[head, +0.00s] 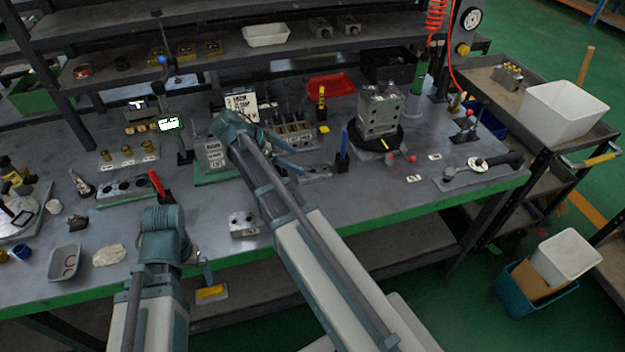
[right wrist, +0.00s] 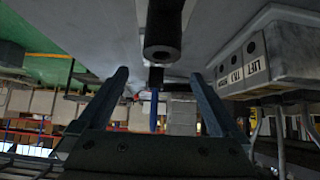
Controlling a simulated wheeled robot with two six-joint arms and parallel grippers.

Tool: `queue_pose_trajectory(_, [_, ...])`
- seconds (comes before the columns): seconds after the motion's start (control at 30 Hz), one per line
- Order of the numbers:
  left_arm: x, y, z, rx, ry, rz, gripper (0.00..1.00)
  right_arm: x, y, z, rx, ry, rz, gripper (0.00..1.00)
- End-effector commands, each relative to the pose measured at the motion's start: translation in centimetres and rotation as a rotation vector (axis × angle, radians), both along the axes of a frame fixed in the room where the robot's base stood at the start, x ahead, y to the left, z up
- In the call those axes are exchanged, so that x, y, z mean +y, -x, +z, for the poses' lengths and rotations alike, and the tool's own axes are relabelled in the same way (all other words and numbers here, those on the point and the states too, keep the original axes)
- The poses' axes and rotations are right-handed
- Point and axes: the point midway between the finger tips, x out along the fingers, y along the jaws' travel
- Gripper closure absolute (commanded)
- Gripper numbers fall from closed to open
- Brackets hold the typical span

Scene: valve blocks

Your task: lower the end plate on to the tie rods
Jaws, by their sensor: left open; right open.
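A grey metal block stack (head: 380,112) stands upright on a round black base at the right of the bench. I cannot single out the end plate or the tie rods. A small grey block with holes (head: 244,224) lies near the front edge. My right gripper (head: 300,157) is open and empty, low over the middle of the bench, pointing right. Its two fingers show apart in the right wrist view (right wrist: 160,95), beside a labelled valve bank (right wrist: 255,65). My left gripper (head: 170,270) is at the front left, open, its fingertips mostly hidden by its wrist.
A black holder with a blue tool (head: 343,160) stands ahead of my right gripper. A dark hollow cylinder (right wrist: 163,35) is close in the right wrist view. Levers rise from the valve bank (head: 292,135). A red tray (head: 330,84) lies behind.

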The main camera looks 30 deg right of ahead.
Motion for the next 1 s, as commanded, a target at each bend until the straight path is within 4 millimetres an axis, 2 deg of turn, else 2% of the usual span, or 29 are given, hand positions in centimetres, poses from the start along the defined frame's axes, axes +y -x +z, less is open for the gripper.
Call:
queue_pose_trajectory(0.03, [0.0,0.0,-1.3,0.000,0.000,0.000,0.00,-0.7,0.3,-1.3,0.000,0.000,-0.003,0.00])
queue_pose_trajectory(0.17, [0.0,0.0,-2.0,0.000,0.000,0.000,0.00,-1.6,0.5,-2.0,0.000,0.000,-0.001,0.00])
queue_pose_trajectory(0.43, [0.0,0.0,-2.4,0.000,0.000,0.000,0.00,-2.0,0.5,-2.4,0.000,0.000,0.000,0.00])
queue_pose_trajectory(0.77, [0.0,0.0,-5.8,0.000,0.000,-0.001,0.00,-4.4,1.4,-5.8,0.000,0.001,-0.003,0.00])
queue_pose_trajectory(1.0, [0.0,0.0,-5.8,0.000,0.000,-0.001,0.00,-4.9,1.4,-5.8,0.001,0.000,0.001,0.00])
